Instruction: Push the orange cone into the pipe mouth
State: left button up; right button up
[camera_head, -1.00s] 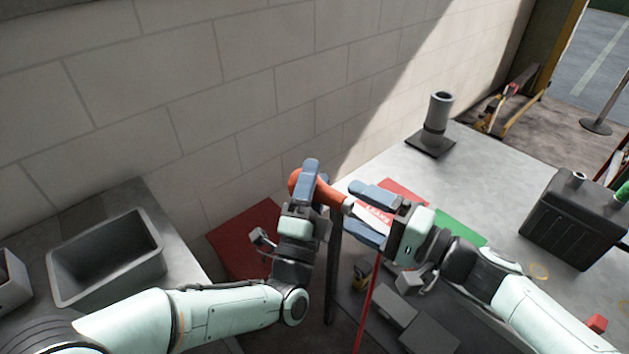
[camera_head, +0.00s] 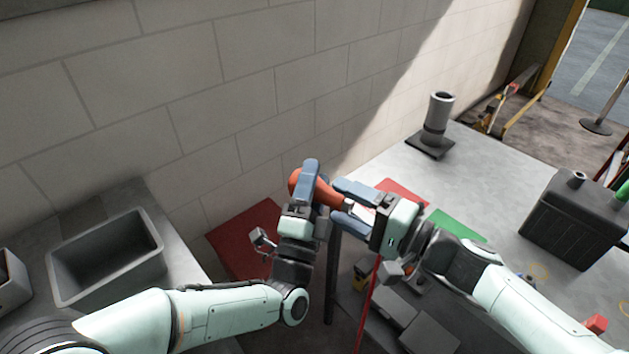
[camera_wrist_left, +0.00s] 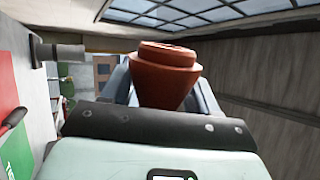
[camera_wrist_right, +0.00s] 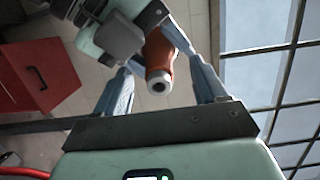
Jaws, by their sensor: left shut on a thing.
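The orange cone (camera_head: 328,194) is held in the air by my left gripper (camera_head: 311,182), which is shut on it. Its wide end points up and left, its narrow end toward my right gripper. My right gripper (camera_head: 338,201) is open, with its fingers on either side of the narrow end. The right wrist view shows the cone's tip (camera_wrist_right: 159,80) with a hole, apart from both fingers. The left wrist view shows its stepped wide end (camera_wrist_left: 166,62). A grey pipe (camera_head: 438,112) stands upright at the back of the right table, its round mouth facing up.
A black canister (camera_head: 572,220) stands on the right table (camera_head: 500,165). Red and green mats lie behind my right gripper. A grey bin (camera_head: 108,262) sits on the left table. A gap separates the tables, with a red cabinet (camera_head: 243,240) low down. The block wall is close behind.

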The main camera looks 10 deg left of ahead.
grip_shut()
pick_arm(q)
jog(key=o, duration=1.2)
jog(key=shift+c, duration=0.2)
jog(key=v, duration=0.8)
jog(key=shift+f, duration=0.1)
